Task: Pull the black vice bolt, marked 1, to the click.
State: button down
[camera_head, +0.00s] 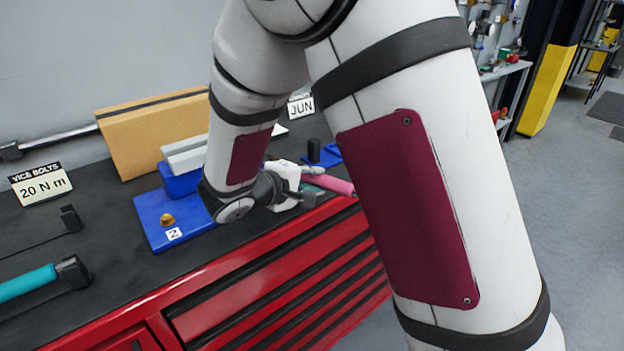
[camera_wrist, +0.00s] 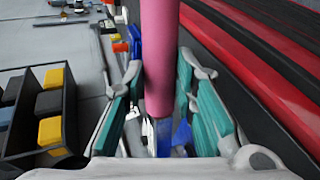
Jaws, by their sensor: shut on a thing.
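My gripper (camera_head: 314,182) is shut on the pink handle (camera_head: 332,185) of a tool, beside the front edge of the bench. In the wrist view the pink handle (camera_wrist: 161,50) runs between the two teal-padded fingers. A blue vice (camera_head: 150,222) stands on the bench, partly hidden by my arm. Its left end carries a brass-coloured bolt (camera_head: 167,219) and a label 2 (camera_head: 174,234). A dark upright cylinder (camera_head: 314,150) stands at the blue part on the right; I cannot tell if it is the black bolt. No mark 1 shows, and the tool's working end is hidden.
A teal-handled tool (camera_head: 28,284) and another black-headed tool (camera_head: 70,218) lie at the left. A sign (camera_head: 40,185) reads "VICE BOLTS 20 N m". A cardboard box (camera_head: 150,130) stands behind the vice. The red drawer cabinet (camera_head: 240,300) is below. A divided black bin (camera_wrist: 62,105) shows in the wrist view.

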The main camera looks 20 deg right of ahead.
jog(key=shift+f+b, duration=0.4)
jog(key=shift+f, duration=0.1)
jog(key=shift+a, duration=0.1)
jog(key=shift+s+a+m+g+h, duration=0.25)
jog(key=shift+a+m+g, duration=0.3)
jog(key=shift+a, duration=0.05)
jog(key=shift+s+a+m+g+h, duration=0.25)
jog(key=shift+a+m+g, duration=0.3)
jog(key=shift+b, duration=0.3)
jog(key=shift+s+a+m+g+h+b, duration=0.2)
jog(key=shift+a+m+g+b, duration=0.1)
jog(key=shift+a+m+g, duration=0.3)
jog(key=shift+s+a+m+g+h+b, duration=0.1)
jog(key=shift+a+m+g+h+b, duration=0.25)
jog(key=shift+a+g, duration=0.3)
jog(key=shift+r+t+y, duration=0.1)
jog(key=shift+t+y, duration=0.15)
jog(key=shift+a, duration=0.1)
